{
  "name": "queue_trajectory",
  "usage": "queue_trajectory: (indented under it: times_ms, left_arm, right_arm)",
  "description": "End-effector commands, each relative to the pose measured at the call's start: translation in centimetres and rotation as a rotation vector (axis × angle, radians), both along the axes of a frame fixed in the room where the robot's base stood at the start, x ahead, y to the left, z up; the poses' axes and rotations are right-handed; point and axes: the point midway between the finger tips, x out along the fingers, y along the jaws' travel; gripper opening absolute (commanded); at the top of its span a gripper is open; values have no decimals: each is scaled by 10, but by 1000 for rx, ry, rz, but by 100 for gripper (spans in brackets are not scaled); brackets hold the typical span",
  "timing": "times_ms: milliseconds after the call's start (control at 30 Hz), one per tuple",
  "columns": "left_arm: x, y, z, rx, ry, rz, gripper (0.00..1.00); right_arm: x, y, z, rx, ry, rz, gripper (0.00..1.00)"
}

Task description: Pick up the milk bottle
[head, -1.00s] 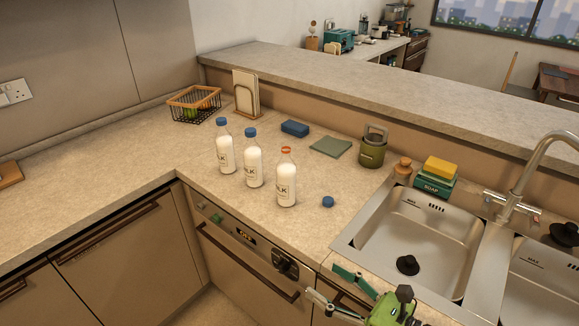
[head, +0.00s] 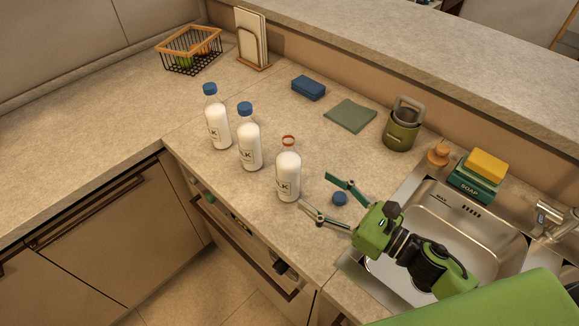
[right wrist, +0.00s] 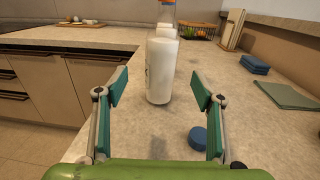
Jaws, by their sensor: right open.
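Three white milk bottles stand upright in a row on the counter. The left bottle (head: 217,124) and the middle bottle (head: 249,143) have blue caps. The right bottle (head: 288,177) has an orange-red ring at its neck and no cap on top. My right gripper (head: 324,199) is open and empty, just right of this nearest bottle, with its fingers pointing at it. In the right wrist view the nearest bottle (right wrist: 161,70) stands ahead, centred between the spread fingers (right wrist: 158,90). A loose blue cap (head: 340,198) lies on the counter near the fingers. My left gripper is out of view.
A wire basket (head: 190,55) is at back left.

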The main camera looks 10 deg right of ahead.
Motion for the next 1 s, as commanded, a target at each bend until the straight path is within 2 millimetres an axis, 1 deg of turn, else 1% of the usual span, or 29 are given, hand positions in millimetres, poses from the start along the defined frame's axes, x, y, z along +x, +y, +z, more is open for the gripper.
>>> queue_trajectory:
  times_ms: [33, 67, 167, 267, 300, 400, 500, 600, 700, 833, 1000]
  left_arm:
    - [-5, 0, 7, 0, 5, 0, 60]
    - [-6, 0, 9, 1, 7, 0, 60]
    - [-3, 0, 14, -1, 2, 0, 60]
    - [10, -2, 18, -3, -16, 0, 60]
    - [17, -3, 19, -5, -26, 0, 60]
    - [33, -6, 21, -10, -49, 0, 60]
    - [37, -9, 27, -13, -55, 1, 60]
    - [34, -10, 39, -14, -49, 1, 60]
    - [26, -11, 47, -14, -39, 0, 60]
    - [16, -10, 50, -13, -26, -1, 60]
    - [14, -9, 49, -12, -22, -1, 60]
  right_arm:
    - [8, 5, 5, 1, -3, -1, 62]
    - [12, 8, 5, 0, -4, -1, 62]
    - [25, 17, 4, 0, -3, -2, 62]
    - [33, 23, 3, 0, -1, -2, 62]
    - [35, 26, 2, 0, 0, -1, 62]
    - [38, 28, 1, 0, 0, -1, 62]
    - [44, 32, 4, 0, 0, -1, 62]
    - [55, 40, 9, 0, -1, -1, 62]
    - [67, 48, 9, 1, -1, -1, 62]
    - [77, 57, 6, 0, 0, -1, 62]
    - [80, 59, 4, -1, 0, -1, 62]
